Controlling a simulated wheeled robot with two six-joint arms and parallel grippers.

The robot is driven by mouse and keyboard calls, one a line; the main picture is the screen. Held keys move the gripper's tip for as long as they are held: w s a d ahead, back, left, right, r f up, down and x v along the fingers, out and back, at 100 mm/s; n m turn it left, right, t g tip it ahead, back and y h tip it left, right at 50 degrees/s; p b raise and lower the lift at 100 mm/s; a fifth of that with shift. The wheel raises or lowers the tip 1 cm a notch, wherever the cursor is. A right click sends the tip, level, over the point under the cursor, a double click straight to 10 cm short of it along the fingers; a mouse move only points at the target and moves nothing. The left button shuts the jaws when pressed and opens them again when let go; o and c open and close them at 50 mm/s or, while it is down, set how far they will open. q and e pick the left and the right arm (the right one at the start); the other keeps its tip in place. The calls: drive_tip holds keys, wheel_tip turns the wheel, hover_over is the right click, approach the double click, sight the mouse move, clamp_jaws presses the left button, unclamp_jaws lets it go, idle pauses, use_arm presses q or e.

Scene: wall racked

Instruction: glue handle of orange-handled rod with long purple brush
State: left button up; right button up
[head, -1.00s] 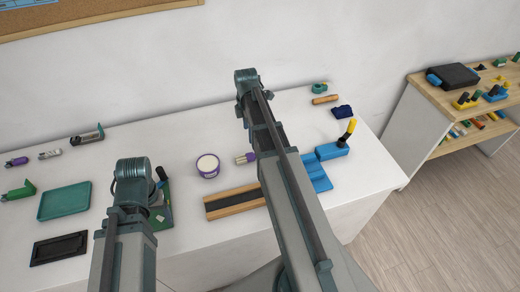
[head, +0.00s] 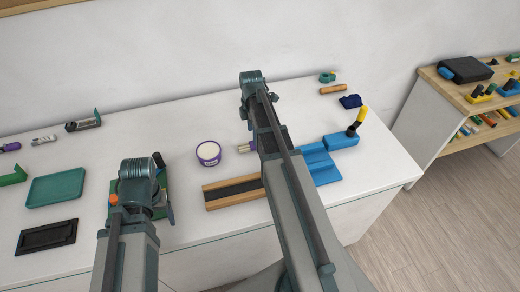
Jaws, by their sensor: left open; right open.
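An orange piece (head: 113,200), perhaps the rod's handle, shows at the left edge of my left arm's far joint; the rest is hidden. It is close to a green stand (head: 163,208), mostly covered by the arm. A purple tub with pale contents (head: 208,153) stands between my arms. A small purple-and-pale piece (head: 244,147) shows just left of my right arm, which hides the rest; I cannot tell whether it is the brush. Another purple-ended piece (head: 10,147) is at the far left edge. My arms hide both grippers; neither shows clearly.
A green tray (head: 57,187) and a black tray (head: 47,237) lie at left. A wooden-edged dark channel (head: 228,194) and a blue fixture (head: 322,166) with a yellow-handled tool (head: 358,121) flank my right arm. The bench's back middle is clear; a wooden rack (head: 450,95) stands at right.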

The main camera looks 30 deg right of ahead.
sight(245, 147)
use_arm(q)
wheel_tip(245, 147, down, 5)
drive_tip(key=b, duration=0.5)
drive_tip(key=shift+f, duration=0.2)
use_arm(e)
drive_tip(key=f, duration=0.5)
drive_tip(key=shift+d+f, duration=0.2)
use_arm(q)
drive_tip(key=shift+r, duration=0.1)
use_arm(e)
drive_tip(key=shift+r, duration=0.1)
clamp_jaws()
